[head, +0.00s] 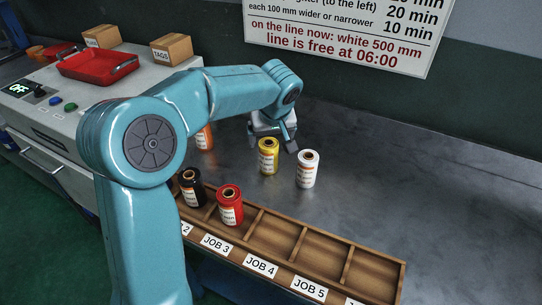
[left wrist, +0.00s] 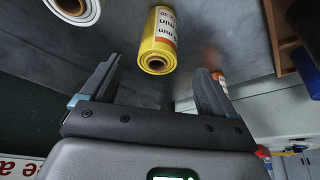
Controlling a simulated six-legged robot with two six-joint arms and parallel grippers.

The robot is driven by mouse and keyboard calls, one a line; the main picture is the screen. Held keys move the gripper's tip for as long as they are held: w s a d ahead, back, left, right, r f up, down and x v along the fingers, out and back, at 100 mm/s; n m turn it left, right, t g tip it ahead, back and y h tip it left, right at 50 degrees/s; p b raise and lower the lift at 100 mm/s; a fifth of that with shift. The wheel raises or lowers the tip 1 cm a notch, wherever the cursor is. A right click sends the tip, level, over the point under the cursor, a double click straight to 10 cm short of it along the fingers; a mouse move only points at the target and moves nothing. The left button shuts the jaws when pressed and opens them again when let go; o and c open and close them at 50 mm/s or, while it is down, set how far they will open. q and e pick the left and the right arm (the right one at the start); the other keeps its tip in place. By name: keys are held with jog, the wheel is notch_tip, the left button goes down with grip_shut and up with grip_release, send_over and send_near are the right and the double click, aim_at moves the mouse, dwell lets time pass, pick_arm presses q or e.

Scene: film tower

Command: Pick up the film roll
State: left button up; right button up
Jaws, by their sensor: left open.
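Several film rolls stand upright: a yellow roll (head: 268,157) and a white roll (head: 308,170) on the grey worktop, and an orange roll (head: 206,138) partly hidden behind my left arm. A black roll (head: 191,189) and a red roll (head: 230,207) stand in the wooden rack. My left gripper (head: 274,133) is open and empty, just behind the yellow roll. In the left wrist view the yellow roll (left wrist: 160,42) shows between and beyond the open fingers (left wrist: 157,68). The white roll (left wrist: 72,10) is off to the left there, the orange roll (left wrist: 218,78) by the right finger. My right gripper is out of view.
The wooden rack (head: 273,237) with job labels runs along the worktop's front edge; several compartments at its right are empty. A machine with a red tray (head: 97,66) and cardboard boxes (head: 172,48) stands at left. The worktop (head: 420,180) is clear to the right.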

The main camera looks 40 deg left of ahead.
aim_at(268, 147)
pick_arm(q)
jog(key=x, duration=0.4)
jog(key=shift+s, duration=0.25)
jog(key=x, duration=0.5)
jog(key=shift+w+a+f, duration=0.15)
jog(key=shift+w+f, duration=0.1)
jog(key=shift+w, duration=0.25)
jog(key=shift+s+r, duration=0.1)
jog(key=c, duration=1.2)
